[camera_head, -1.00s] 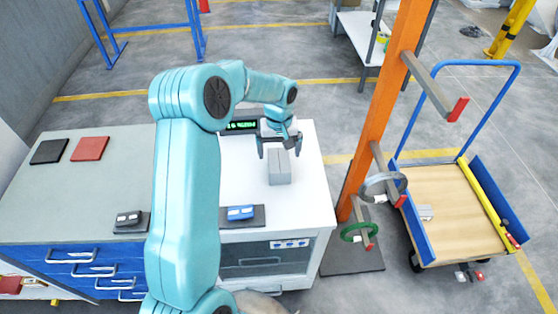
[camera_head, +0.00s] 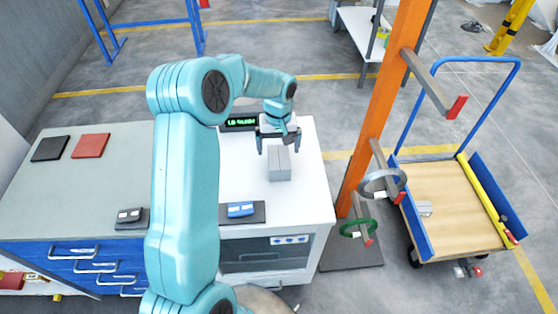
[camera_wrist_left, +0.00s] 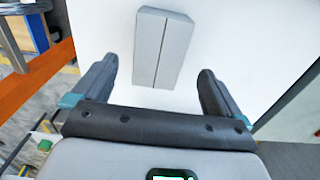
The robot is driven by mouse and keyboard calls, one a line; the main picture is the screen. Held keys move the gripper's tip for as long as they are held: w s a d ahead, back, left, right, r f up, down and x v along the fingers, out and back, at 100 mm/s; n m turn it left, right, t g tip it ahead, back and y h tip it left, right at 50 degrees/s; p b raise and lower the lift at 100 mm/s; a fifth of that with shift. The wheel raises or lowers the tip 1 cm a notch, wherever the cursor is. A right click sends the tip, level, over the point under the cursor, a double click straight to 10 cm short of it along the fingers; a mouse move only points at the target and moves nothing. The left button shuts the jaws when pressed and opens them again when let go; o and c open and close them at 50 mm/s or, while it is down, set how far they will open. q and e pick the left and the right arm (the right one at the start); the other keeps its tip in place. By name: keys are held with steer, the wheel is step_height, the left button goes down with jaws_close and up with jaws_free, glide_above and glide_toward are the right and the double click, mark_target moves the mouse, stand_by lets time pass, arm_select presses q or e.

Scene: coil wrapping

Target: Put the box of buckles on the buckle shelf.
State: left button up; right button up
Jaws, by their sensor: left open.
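A grey box (camera_head: 280,164) with a seam along its top stands on the white worktop; I take it for the box of buckles. My left gripper (camera_head: 279,146) is open and empty over the worktop, close to the box's far end. In the left wrist view the grey box (camera_wrist_left: 163,47) lies ahead of the open left gripper (camera_wrist_left: 157,70), sideways between its two fingers, with a visible gap on each side. I cannot tell the fingers' height above it. My right gripper is not in view. I cannot tell which surface is the buckle shelf.
A lit green display (camera_head: 241,123) stands behind the box. A blue item (camera_head: 241,210) lies on a dark pad nearer me. An orange post (camera_head: 383,100) with arms and rings stands right of the worktop, beside a blue trolley (camera_head: 455,205). A white shelf unit (camera_head: 358,28) stands behind.

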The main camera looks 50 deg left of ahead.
mark_target(279, 156)
arm_select(q)
steer(key=shift+s+f, duration=0.1)
steer(key=shift+f, duration=0.7)
step_height(279, 156, down, 5)
steer(key=shift+d+r+p, duration=0.1)
steer(key=shift+r+p, duration=0.1)
steer(key=shift+p, duration=0.7)
steer(key=shift+f, duration=0.4)
steer(key=c, duration=1.6)
steer(key=shift+o, duration=0.2)
step_height(279, 156, up, 20)
steer(key=b, duration=0.2)
steer(key=d+f+m, duration=0.4)
steer(key=d+m, duration=0.1)
steer(key=d, duration=0.7)
steer(key=d+f+m, duration=0.4)
steer(key=d+m, duration=0.1)
steer(key=d, duration=0.7)
steer(key=shift+w+f, duration=0.25)
steer(key=shift+f, duration=0.15)
